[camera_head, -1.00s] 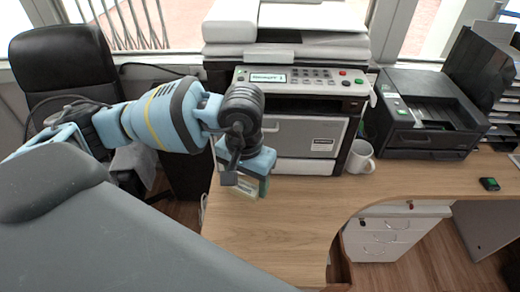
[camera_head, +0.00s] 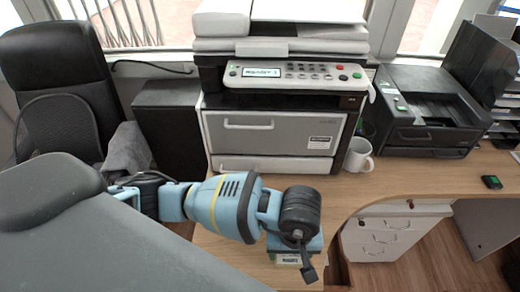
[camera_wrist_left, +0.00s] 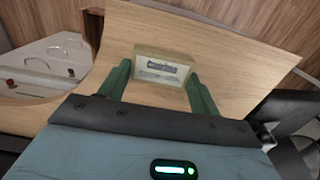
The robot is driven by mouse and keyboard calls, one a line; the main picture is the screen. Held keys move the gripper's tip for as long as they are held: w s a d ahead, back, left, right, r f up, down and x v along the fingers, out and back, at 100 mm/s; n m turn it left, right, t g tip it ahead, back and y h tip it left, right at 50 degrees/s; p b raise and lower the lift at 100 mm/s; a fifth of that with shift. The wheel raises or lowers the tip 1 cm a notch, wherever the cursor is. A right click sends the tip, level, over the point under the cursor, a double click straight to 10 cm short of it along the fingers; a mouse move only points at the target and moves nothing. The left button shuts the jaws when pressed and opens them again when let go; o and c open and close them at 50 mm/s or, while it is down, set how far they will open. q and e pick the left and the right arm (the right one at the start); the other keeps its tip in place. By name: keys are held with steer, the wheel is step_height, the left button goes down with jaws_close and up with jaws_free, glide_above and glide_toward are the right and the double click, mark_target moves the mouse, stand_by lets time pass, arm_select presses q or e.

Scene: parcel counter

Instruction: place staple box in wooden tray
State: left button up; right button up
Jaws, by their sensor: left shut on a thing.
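The staple box is a small pale box with a printed label, held between the two green fingers of my left gripper (camera_wrist_left: 159,73). Its labelled face (camera_wrist_left: 165,66) shows in the left wrist view, over the bare desk. In the head view the left gripper (camera_head: 294,250) is low in the middle, near the desk's front, and a bit of the staple box (camera_head: 288,260) shows under it. I cannot clearly make out the wooden tray. A brown wooden piece (camera_head: 339,270) shows beside the desk's curved edge, but I cannot tell what it is. My right gripper is out of view.
A large printer (camera_head: 275,135) stands behind the arm, with a white mug (camera_head: 358,155) at its right. A black printer (camera_head: 430,115) is farther right. A small dark device (camera_head: 491,182) lies on the desk (camera_head: 425,185). White drawers (camera_head: 385,235) stand below.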

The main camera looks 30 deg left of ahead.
arm_select(q)
steer(key=w+a, duration=0.6)
steer(key=w+a+f, duration=0.1)
steer(key=w+a, duration=0.2)
steer(key=a, duration=0.1)
steer(key=shift+w+p, duration=0.3)
steer(key=shift+p, duration=0.1)
steer(key=shift+w+a+f, duration=0.15)
steer(key=shift+w+a, duration=0.2)
steer(key=shift+w, duration=0.1)
steer(key=f, duration=0.3)
steer(key=shift+w+a+f, duration=0.15)
steer(key=shift+w+a, duration=0.2)
steer(key=shift+a, duration=0.05)
steer(key=shift+f, duration=0.15)
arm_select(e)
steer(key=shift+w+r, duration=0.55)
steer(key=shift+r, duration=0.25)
arm_select(q)
steer(key=shift+f, duration=0.15)
steer(key=o, duration=1.1)
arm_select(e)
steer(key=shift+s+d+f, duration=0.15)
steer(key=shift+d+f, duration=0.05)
